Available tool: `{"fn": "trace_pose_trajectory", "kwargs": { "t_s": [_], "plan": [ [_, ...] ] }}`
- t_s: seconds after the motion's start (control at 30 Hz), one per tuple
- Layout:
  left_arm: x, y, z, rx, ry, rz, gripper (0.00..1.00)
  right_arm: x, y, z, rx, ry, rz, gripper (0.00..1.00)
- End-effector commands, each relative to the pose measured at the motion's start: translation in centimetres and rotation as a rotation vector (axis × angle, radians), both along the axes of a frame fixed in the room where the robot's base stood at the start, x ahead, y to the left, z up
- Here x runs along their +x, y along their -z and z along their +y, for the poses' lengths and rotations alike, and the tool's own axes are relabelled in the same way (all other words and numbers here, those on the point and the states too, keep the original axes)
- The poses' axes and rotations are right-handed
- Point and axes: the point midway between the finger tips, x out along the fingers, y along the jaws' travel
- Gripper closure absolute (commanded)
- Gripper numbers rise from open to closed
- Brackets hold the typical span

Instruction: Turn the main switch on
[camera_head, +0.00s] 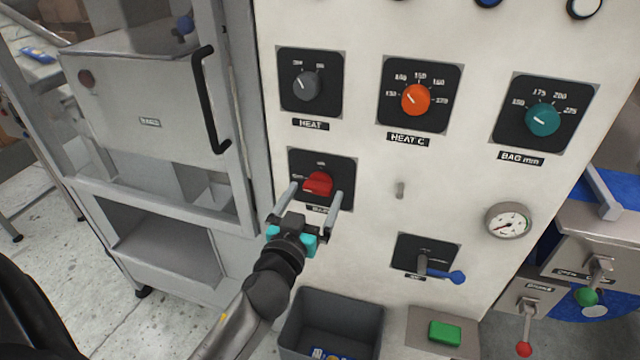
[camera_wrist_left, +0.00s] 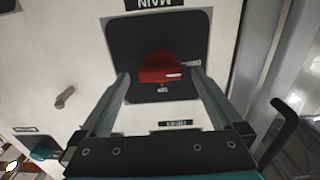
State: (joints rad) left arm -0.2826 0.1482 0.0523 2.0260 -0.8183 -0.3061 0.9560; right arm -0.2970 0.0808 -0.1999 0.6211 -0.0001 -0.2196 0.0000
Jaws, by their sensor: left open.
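The main switch is a red knob (camera_head: 318,183) on a black plate (camera_head: 344,165) in the white panel, below the HEAT knob. In the left wrist view the red knob (camera_wrist_left: 160,66) appears upside down, with its MAIN label (camera_wrist_left: 155,4) at the top. Its white mark points to the picture's right there, toward a small blurred label; another small mark sits below the knob. My left gripper (camera_head: 313,189) is open, its two fingers on either side of the knob. The left wrist view shows gaps between fingers (camera_wrist_left: 159,76) and knob; contact is not visible. My right gripper is out of view.
Nearby on the panel are a grey HEAT knob (camera_head: 307,85), an orange knob (camera_head: 415,99), a teal knob (camera_head: 542,119), a blue-tipped lever (camera_head: 457,278) and a gauge (camera_head: 508,221). A cabinet handle (camera_head: 208,100) stands out at left. A grey bin (camera_head: 375,312) is below.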

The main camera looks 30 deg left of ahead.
Motion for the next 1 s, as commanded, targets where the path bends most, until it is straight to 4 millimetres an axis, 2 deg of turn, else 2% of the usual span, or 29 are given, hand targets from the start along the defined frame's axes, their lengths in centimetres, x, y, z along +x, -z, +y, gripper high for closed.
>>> {"fn": "trace_pose_trajectory", "kwargs": {
  "t_s": [0.43,1.0],
  "plan": [
    [-0.21,0.00,-0.05,0.000,-0.002,0.000,0.00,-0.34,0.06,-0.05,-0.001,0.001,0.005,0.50],
    [-0.18,-0.01,-0.05,0.000,-0.001,0.000,0.64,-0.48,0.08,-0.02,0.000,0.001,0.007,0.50]
  ]
}}
